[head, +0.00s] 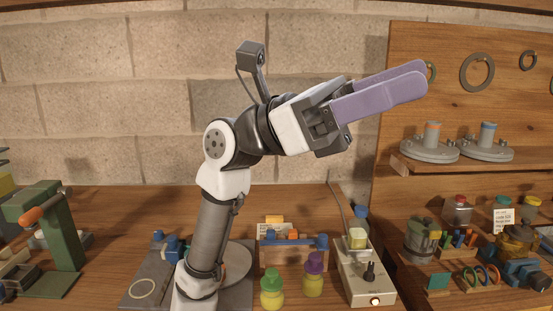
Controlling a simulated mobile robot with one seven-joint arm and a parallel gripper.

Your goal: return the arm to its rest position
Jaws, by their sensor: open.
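My gripper (418,82) is at the end of my arm, raised high above the bench in front of the block wall. Its purple fingers point to the right and slightly up, toward the wooden pegboard. The two fingers overlap from this side, so the gap between them is hard to see. The gripper is open and nothing shows in it. My arm rises from the middle front of the bench and bends to the right.
A wooden back panel (430,50) with shelves, lidded discs and jars stands at the right. A green press (55,235) stands at the left. Yellow bottles with green (272,290) and purple (313,277) caps and a switch box (368,285) sit near my arm. Space above the left bench is free.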

